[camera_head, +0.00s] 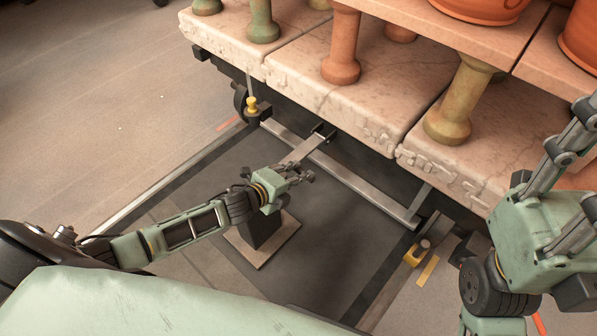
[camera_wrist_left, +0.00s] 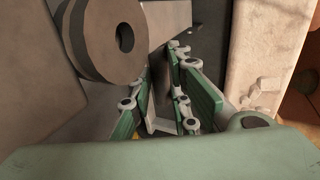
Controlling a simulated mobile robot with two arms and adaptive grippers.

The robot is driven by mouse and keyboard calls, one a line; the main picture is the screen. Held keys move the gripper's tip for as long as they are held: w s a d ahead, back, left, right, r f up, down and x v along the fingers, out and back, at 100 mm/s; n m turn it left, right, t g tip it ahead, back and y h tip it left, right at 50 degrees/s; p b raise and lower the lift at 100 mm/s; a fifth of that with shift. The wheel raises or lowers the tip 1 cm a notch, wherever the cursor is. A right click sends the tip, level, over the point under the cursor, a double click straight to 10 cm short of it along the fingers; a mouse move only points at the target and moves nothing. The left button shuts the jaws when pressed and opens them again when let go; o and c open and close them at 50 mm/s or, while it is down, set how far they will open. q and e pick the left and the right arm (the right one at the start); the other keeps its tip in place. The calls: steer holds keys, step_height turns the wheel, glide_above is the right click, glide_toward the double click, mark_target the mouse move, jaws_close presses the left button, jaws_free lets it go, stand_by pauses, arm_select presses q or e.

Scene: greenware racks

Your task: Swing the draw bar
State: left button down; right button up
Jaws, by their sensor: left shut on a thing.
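The draw bar (camera_head: 305,147) is a flat grey metal bar. It runs from a dark bracket under the rack cart's front edge out toward my left gripper (camera_head: 303,175). The left gripper is shut on the bar's free end, which its fingers partly hide. In the left wrist view the bar (camera_wrist_left: 161,98) lies between the green finger pads of the left gripper (camera_wrist_left: 165,110). My right gripper (camera_head: 575,170) is at the right edge, away from the bar; its fingertips are cut off by the frame.
A dark post on a plate (camera_head: 262,250) stands beneath my left gripper. Yellow-topped fittings (camera_head: 252,104) sit at the frame's corners. Open floor lies left.

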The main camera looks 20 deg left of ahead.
arm_select(q)
steer(key=shift+s+a+f, duration=0.1)
steer(key=shift+s+f, duration=0.15)
steer(key=shift+f, duration=0.4)
steer(key=shift+s+f, duration=0.1)
steer(key=shift+f, duration=0.1)
steer(key=c, duration=1.9)
jaws_free()
steer(key=shift+c, duration=0.2)
steer(key=shift+o, duration=1.4)
steer(key=shift+f, duration=0.1)
steer(key=shift+w, duration=0.2)
steer(key=shift+r, duration=0.3)
steer(key=v, duration=1.2)
